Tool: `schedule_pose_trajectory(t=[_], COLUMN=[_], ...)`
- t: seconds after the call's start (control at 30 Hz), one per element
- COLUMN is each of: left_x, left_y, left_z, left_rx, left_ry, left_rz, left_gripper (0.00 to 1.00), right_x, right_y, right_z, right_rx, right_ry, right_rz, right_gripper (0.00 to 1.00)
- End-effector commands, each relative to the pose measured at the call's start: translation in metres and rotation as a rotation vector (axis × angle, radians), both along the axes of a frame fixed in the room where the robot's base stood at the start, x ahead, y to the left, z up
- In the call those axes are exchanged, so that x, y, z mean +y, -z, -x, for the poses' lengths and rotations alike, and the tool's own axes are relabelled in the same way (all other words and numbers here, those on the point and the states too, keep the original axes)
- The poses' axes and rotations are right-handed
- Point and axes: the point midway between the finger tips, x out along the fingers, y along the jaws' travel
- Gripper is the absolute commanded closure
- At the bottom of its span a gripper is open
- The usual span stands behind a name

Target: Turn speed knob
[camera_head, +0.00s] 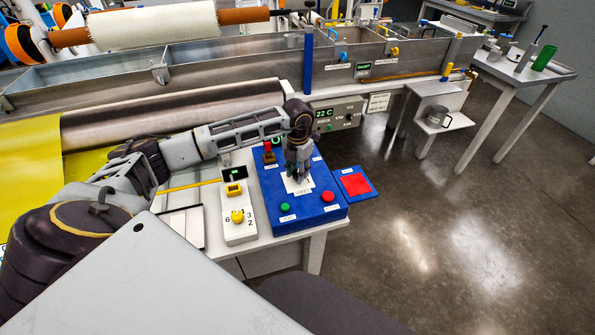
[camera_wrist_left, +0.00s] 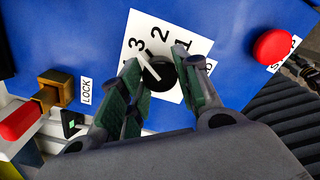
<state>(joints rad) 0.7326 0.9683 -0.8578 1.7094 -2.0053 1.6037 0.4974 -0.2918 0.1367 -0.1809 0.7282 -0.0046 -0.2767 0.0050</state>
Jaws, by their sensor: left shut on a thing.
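The speed knob (camera_wrist_left: 158,72) is a round black knob with a white pointer line on a white dial plate (camera_wrist_left: 150,30) marked 1, 2 and 3. The plate also shows in the head view (camera_head: 293,188), on top of a blue control box (camera_head: 315,212). My left gripper (camera_wrist_left: 150,85) comes down over the dial and is shut on the knob, one green-padded finger on each side. In the head view my left gripper (camera_head: 298,172) hides the knob. The pointer line lies toward the 3 side. My right gripper does not show.
A red stop button (camera_wrist_left: 272,46) and a green button (camera_head: 285,207) sit on the box. A white panel with a yellow knob (camera_head: 237,216) stands left of the box, and a red pad (camera_head: 355,185) lies right.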

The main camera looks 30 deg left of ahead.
Motion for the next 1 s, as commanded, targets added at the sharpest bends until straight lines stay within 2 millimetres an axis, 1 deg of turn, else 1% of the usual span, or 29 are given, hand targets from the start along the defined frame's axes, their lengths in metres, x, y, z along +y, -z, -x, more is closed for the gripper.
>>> schedule_pose_trajectory(t=[0.1, 0.3, 0.63, 0.83, 0.87, 1.0], left_x=[0.001, 0.001, 0.001, 0.001, 0.001, 0.0], left_y=[-0.001, -0.001, -0.001, -0.001, -0.001, -0.001], left_z=[-0.001, -0.001, -0.001, -0.001, -0.001, -0.001], left_rx=[-0.003, -0.003, -0.003, -0.003, -0.003, -0.002], left_ry=[-0.062, -0.128, -0.153, -0.152, -0.152, -0.151], left_rz=[-0.001, 0.0, 0.0, 0.0, 0.0, 0.0], left_gripper=[0.91, 0.91, 0.91, 0.91, 0.64, 0.46], right_x=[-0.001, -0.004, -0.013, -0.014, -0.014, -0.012], right_y=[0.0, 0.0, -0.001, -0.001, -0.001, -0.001], right_z=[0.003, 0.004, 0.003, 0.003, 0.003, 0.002], right_rx=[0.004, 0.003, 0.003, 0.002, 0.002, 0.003], right_ry=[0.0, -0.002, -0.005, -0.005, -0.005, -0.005], right_rz=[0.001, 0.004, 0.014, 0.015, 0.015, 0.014], right_gripper=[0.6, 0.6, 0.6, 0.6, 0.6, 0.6])
